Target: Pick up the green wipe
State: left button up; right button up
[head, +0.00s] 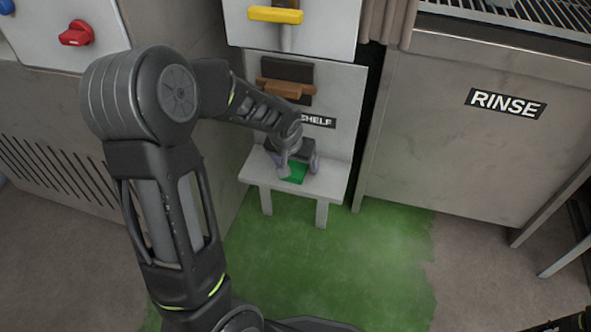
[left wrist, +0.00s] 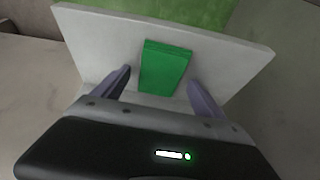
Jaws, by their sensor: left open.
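The green wipe (head: 296,172) lies on a small white shelf (head: 262,179), partly hidden by my left gripper in the head view. In the left wrist view the green wipe (left wrist: 165,66) shows as a green rectangle on the white shelf (left wrist: 95,40). My left gripper (head: 296,168) is over the shelf at the wipe. In the left wrist view its open fingers (left wrist: 158,88) stand on either side of the wipe's near end, with nothing gripped. I cannot tell whether the fingers touch the shelf. My right gripper is not in view.
A white panel behind the shelf has a brown handle (head: 284,88) and a SHELF label (head: 319,121). A yellow handle (head: 275,14) is above. A grey unit marked RINSE (head: 506,103) stands at the right. Green floor (head: 330,265) lies in front. A red knob (head: 76,33) is at upper left.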

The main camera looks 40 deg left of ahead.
pick_arm(q)
jog(key=shift+c, duration=0.3)
dwell(0.5)
jog(key=c, duration=1.4)
